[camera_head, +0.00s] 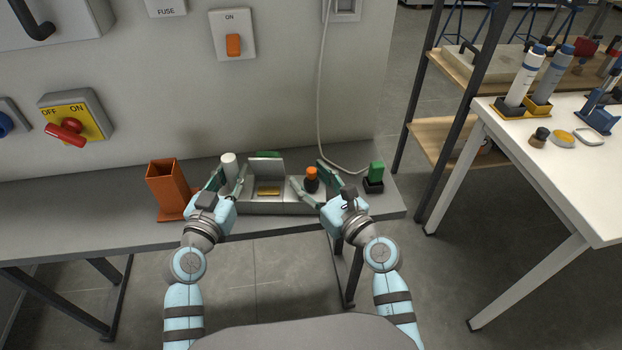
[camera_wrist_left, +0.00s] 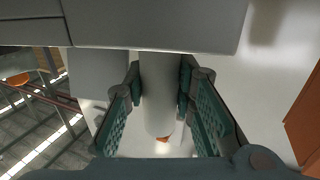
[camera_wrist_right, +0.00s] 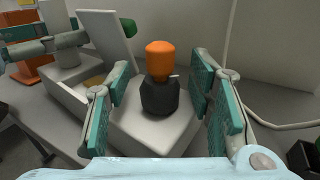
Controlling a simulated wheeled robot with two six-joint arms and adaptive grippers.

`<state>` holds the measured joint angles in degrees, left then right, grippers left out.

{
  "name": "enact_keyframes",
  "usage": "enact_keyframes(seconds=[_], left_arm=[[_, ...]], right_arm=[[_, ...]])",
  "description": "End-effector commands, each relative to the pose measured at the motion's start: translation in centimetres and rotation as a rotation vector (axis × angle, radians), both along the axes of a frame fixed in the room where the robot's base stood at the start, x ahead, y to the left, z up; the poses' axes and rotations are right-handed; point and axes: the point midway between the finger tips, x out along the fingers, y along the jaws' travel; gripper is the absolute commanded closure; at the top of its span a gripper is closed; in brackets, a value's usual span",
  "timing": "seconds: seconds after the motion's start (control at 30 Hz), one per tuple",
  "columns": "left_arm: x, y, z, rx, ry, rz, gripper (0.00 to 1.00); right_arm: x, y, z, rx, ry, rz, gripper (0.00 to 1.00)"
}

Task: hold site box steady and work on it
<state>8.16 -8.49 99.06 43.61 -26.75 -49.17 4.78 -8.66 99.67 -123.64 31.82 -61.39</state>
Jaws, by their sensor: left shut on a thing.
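The grey site box (camera_head: 285,208) stands on the grey bench, with its lid (camera_head: 265,168) raised and a brass-coloured piece (camera_head: 268,190) inside. A pale upright cylinder (camera_head: 229,164) is at its left end; whether they are joined is unclear. My left gripper (camera_head: 229,182) is shut on this cylinder, which also shows in the left wrist view (camera_wrist_left: 160,95). An orange-topped black knob (camera_head: 311,177) stands on the box's right part. My right gripper (camera_wrist_right: 160,92) is open, its fingers on either side of the knob with gaps, as the right wrist view shows.
An orange holder (camera_head: 168,188) stands left of the box. A green block on a black base (camera_head: 375,177) stands right. A pale cable (camera_head: 320,100) hangs from the wall to the bench. A white table (camera_head: 560,165) is at the right.

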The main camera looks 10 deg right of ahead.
Motion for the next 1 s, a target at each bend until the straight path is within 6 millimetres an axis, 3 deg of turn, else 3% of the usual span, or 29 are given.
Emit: enact_keyframes(seconds=[0.17,0.27,0.5,0.7,1.0], left_arm=[[0.0,0.0,0.1,-0.001,-0.002,0.001,1.0],[0.0,0.0,0.1,-0.001,-0.002,0.001,1.0],[0.0,0.0,0.1,-0.001,-0.002,0.001,1.0],[0.0,0.0,0.1,-0.001,-0.002,0.001,1.0],[0.0,0.0,0.1,-0.001,-0.002,0.001,1.0]], right_arm=[[-0.2,-0.1,0.0,0.0,-0.001,0.0,0.52],[-1.3,-0.7,0.0,-0.001,0.0,-0.001,0.52],[-7.1,-3.7,-0.1,-0.004,0.002,-0.001,0.52],[-10.3,-5.3,0.0,-0.001,0.002,0.001,0.52],[-10.6,-5.5,0.1,0.0,0.0,0.0,0.52]])
